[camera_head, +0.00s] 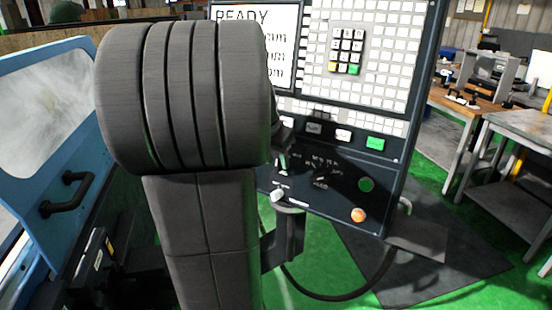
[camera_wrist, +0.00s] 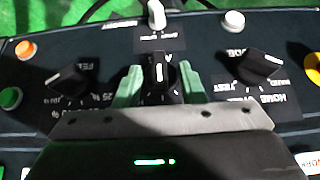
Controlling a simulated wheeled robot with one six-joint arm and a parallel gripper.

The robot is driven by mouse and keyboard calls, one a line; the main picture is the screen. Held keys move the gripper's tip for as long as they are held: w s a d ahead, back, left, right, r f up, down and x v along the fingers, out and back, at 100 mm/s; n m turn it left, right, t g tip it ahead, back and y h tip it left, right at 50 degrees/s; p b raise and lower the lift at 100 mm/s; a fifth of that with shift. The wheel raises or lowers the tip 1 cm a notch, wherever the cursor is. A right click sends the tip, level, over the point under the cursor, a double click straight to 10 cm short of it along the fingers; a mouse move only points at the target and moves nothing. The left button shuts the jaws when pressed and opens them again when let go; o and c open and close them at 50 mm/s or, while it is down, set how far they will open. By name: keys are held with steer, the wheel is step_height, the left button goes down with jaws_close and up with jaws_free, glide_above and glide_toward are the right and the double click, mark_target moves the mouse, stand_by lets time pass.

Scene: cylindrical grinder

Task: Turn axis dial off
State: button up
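A small black dial (camera_wrist: 159,73) with a white pointer mark sits at the middle of the wrist view, under a label partly hidden that starts with "A". Its pointer runs up and down in that picture. My gripper (camera_wrist: 160,82) is open, with one green finger on each side of the dial. Dark gaps show between the fingers and the dial, so it does not look clamped. How deep the fingertips reach is hard to tell. In the head view my arm hides most of the dial area, and the axis dial cannot be made out there.
A feed dial (camera_wrist: 70,80) and a mode dial (camera_wrist: 262,64) flank it closely. A white toggle (camera_wrist: 156,16), a white button (camera_wrist: 233,21) and an orange button (camera_wrist: 25,49) are near. The control panel (camera_head: 400,155) has a READY screen (camera_head: 253,45); a blue machine door (camera_head: 75,150) stands left.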

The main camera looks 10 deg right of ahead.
steer(key=shift+w+d+f, duration=0.1)
steer(key=shift+f, duration=0.2)
jaws_close()
steer(key=shift+w+a+n+g+h+p, duration=0.15)
steer(key=shift+n+g+h+p, duration=0.2)
steer(key=shift+g+h, duration=0.2)
steer(key=shift+w+a+n+g+h+p, duration=0.1)
steer(key=shift+a+n+g+h+p, duration=0.1)
steer(key=shift+n+g+h, duration=0.35)
steer(key=shift+w+a+f+n+g+h, duration=0.15)
steer(key=shift+n+g+h, duration=0.3)
steer(key=shift+h, duration=0.4)
steer(key=shift+f+n+g+h, duration=0.1)
steer(key=shift+n+g+h, duration=0.15)
steer(key=shift+g+h, duration=0.45)
steer(key=shift+h, duration=0.25)
